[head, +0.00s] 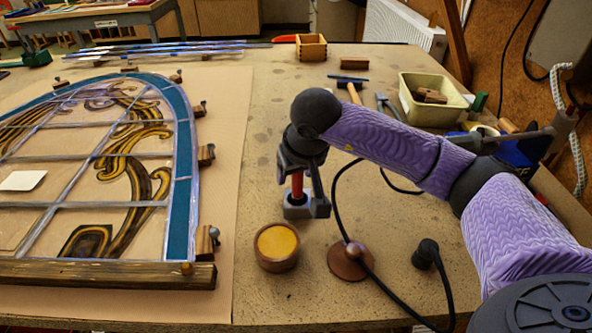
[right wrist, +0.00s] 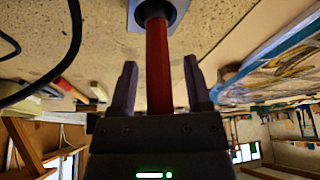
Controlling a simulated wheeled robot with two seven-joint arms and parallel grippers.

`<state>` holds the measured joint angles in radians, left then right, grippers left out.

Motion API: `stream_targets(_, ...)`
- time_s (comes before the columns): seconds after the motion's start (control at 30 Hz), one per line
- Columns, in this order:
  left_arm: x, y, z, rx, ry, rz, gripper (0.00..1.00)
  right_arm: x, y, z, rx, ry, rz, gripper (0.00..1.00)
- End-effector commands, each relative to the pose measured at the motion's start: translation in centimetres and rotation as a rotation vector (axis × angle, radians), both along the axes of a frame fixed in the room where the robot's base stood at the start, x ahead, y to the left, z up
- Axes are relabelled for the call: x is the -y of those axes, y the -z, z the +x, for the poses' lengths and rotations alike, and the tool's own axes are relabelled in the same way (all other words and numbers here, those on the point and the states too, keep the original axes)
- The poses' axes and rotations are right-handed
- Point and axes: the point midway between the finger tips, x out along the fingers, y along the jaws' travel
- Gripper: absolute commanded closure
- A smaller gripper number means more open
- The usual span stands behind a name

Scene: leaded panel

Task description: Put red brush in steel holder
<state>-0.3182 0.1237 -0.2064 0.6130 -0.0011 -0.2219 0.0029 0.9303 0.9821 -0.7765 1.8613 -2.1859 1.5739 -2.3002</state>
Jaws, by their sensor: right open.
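The red brush (head: 297,184) stands upright on the bench, its lower end in the grey steel holder (head: 297,208). In the right wrist view the red handle (right wrist: 157,62) runs into the opening of the square grey holder (right wrist: 172,8). My right gripper (head: 302,182) is over the holder, with its fingers pointing down. Its fingers (right wrist: 159,80) are apart, one on each side of the handle, with gaps visible between them and it. The brush's tip is hidden inside the holder. My left gripper is not in view.
A round pot of yellow stuff (head: 277,243) and a copper-coloured disc base (head: 348,263) with a black cable stand in front of the holder. The leaded panel (head: 183,150) lies left. A cream tub (head: 446,113) stands at the back right. Bare bench lies behind the holder.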

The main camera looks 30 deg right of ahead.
Motion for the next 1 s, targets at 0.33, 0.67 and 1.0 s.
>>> stream_targets(0.33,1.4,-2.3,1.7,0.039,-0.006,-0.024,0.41,-0.5,-7.1,-2.5,0.008,-0.001,-0.003,0.37)
stream_targets(0.67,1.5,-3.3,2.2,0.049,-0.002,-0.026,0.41,-0.9,-11.4,-4.5,0.0,-0.001,-0.001,0.37)
stream_targets(1.0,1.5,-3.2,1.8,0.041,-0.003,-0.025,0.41,-0.9,-11.4,-4.5,-0.001,0.0,-0.002,0.37)
